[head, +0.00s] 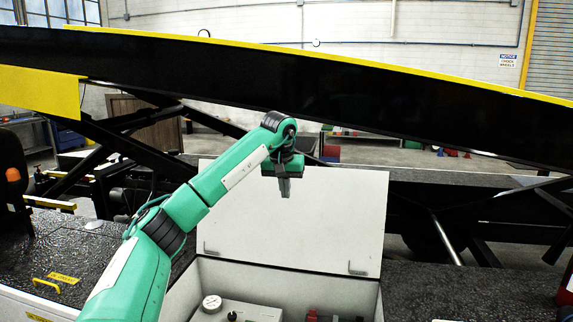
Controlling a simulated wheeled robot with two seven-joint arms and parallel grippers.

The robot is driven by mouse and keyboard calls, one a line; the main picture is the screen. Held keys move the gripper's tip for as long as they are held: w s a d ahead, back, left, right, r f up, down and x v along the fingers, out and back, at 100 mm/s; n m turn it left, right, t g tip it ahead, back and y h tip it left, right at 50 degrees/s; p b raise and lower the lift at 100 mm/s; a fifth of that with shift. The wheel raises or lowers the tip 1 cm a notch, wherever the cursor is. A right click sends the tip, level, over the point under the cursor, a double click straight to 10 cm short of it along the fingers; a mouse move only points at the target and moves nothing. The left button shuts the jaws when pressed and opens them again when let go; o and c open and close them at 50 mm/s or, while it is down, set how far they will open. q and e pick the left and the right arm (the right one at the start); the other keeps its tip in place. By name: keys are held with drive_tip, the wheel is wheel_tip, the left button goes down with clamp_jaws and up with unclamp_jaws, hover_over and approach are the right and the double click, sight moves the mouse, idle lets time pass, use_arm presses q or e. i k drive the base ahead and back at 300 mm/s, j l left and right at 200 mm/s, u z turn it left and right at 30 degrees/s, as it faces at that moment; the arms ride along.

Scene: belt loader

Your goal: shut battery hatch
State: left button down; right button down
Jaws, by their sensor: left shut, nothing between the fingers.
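The battery hatch (336,215) is a white lid that stands open, raised at the back of a white compartment (290,273). Two small dark handles or brackets show near its lower edge. My left gripper (285,190) is shut and empty, pointing down in front of the upper left part of the lid. I cannot tell whether it touches the lid. Inside the compartment are a gauge (211,303) and some dark and red fittings (318,316). My right gripper is not in view.
A long black conveyor boom (330,95) with a yellow top edge slopes across above the hatch, close over my left wrist. Black textured deck (430,290) lies on both sides of the compartment. A yellow handle (46,286) sits on the left deck.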

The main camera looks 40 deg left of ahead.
sight(332, 220)
drive_tip(key=i+j, duration=0.35)
drive_tip(key=j, duration=0.15)
drive_tip(key=i+j, duration=0.35)
drive_tip(key=j, duration=0.15)
drive_tip(key=i+j, duration=0.35)
drive_tip(key=j, duration=0.1)
